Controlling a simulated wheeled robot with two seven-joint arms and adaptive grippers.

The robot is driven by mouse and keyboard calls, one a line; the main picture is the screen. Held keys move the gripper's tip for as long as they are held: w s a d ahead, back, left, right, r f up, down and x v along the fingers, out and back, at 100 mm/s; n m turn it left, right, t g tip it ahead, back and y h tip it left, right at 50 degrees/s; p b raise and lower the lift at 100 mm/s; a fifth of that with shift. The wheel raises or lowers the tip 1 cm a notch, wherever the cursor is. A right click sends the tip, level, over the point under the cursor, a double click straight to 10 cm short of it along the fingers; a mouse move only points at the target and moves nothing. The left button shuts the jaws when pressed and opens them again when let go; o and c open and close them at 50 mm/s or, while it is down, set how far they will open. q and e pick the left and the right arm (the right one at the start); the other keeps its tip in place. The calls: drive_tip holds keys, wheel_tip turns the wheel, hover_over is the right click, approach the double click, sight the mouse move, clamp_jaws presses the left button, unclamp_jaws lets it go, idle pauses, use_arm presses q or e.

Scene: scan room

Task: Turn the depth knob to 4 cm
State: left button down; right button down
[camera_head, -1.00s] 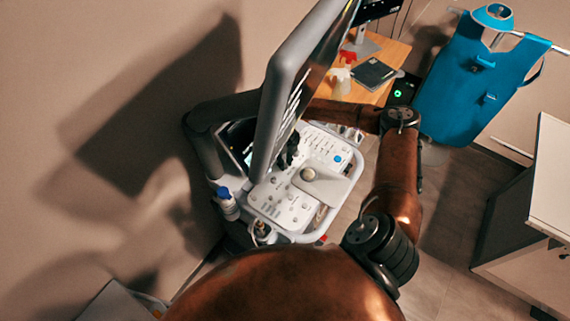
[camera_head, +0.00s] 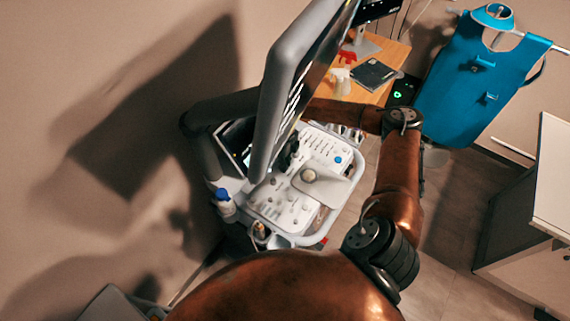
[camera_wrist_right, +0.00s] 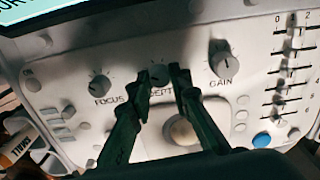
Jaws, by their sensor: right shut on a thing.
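The depth knob (camera_wrist_right: 158,71) is a small dark round knob on the light console panel, between the focus knob (camera_wrist_right: 99,83) and the gain knob (camera_wrist_right: 223,64). Its label is partly covered by my right gripper (camera_wrist_right: 161,75), whose two dark fingers stand on either side of the knob and are shut on it. The pointer and any scale marks of the depth knob are too small or hidden to read. In the head view the right gripper (camera_head: 289,152) is a small dark shape over the panel, beside the monitor. My left gripper is not in view.
A large grey monitor (camera_head: 290,85) leans over the console panel (camera_head: 283,213). A trackball (camera_wrist_right: 182,131) sits just below the fingers, with sliders (camera_wrist_right: 290,75) and a blue button (camera_wrist_right: 261,140) to the right. A bottle with a blue cap (camera_head: 224,203) stands at the console's left.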

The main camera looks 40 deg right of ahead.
drive_tip(key=c, duration=1.8)
unclamp_jaws()
drive_tip(key=shift+o, duration=0.2)
wheel_tip(320, 180, up, 8)
drive_tip(key=shift+f, duration=0.2)
